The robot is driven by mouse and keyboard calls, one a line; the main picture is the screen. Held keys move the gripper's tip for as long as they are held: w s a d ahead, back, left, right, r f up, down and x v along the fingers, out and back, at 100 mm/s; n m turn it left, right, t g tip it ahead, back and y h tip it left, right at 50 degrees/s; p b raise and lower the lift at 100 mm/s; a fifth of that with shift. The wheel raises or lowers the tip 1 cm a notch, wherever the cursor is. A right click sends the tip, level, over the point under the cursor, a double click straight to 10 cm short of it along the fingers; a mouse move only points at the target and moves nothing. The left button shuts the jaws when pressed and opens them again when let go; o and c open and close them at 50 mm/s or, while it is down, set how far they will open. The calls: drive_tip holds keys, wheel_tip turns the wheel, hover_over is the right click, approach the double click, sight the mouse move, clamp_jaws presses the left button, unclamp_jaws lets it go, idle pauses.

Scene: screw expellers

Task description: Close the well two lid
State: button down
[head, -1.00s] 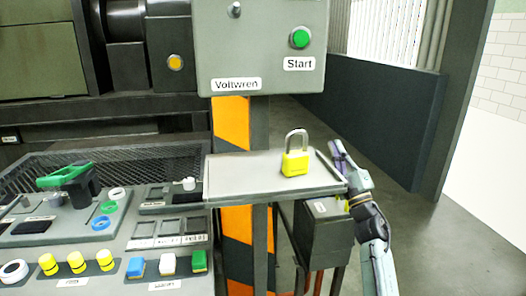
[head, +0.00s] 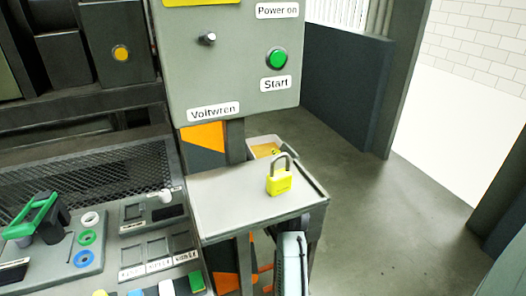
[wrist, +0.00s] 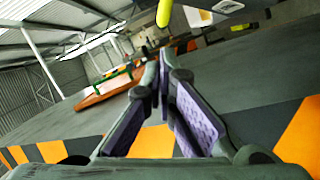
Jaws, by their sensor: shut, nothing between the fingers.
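A grey block with several square recesses (head: 150,247) lies on the bench at lower left in the head view. A strip of small labels runs along its front, too blurred to read. I cannot tell which recess is well two or whether a lid there is open. My gripper (wrist: 163,75) shows in the wrist view, its purple-padded fingers shut with nothing between them. It points across the floor, with no well near its tips. In the head view only part of my arm shows, below the grey shelf; the gripper is hidden.
A yellow padlock (head: 279,182) stands on the grey shelf (head: 225,205). Above is a control box with a green Start button (head: 277,58). A green-handled tool (head: 35,218) and coloured rings lie at left. A bin (head: 264,146) stands behind the shelf. Floor at right is clear.

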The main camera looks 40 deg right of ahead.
sight(293, 155)
drive_tip(key=p+x, duration=0.1)
drive_tip(key=x, duration=0.5)
drive_tip(key=shift+w+d+p, duration=0.15)
drive_tip(key=shift+w+p, duration=0.15)
drive_tip(key=shift+p, duration=0.05)
drive_tip(key=shift+d, duration=0.1)
drive_tip(key=shift+s+d+m+b, duration=0.1)
drive_tip(key=shift+d+m+b, duration=0.2)
drive_tip(key=shift+m+b, duration=0.1)
drive_tip(key=shift+d, duration=0.2)
drive_tip(key=shift+s+d+f+m+y+b, duration=0.1)
drive_tip(key=shift+s+d+m+y+b, duration=0.15)
drive_tip(key=shift+d+m+b, duration=0.35)
drive_tip(key=d+m+b, duration=0.1)
drive_tip(key=d, duration=0.1)
drive_tip(key=s+d+f+m+y+b, duration=0.1)
drive_tip(key=d+m+b, duration=0.1)
drive_tip(key=d+f+m+b, duration=0.1)
drive_tip(key=d+b, duration=0.1)
drive_tip(key=shift+s+d+f+y, duration=0.1)
drive_tip(key=shift+s+d+y, duration=0.15)
drive_tip(key=shift+y, duration=0.1)
drive_tip(key=shift+s+d+f+m+g+y+b, duration=0.15)
drive_tip(key=shift+d+f+m+y+b, duration=0.1)
drive_tip(key=shift+d+f+m+b, duration=0.25)
drive_tip(key=shift+s+d+f+m+g+y+b, duration=0.15)
drive_tip(key=shift+d+f+m+y+b, duration=0.1)
drive_tip(key=shift+d+m, duration=0.35)
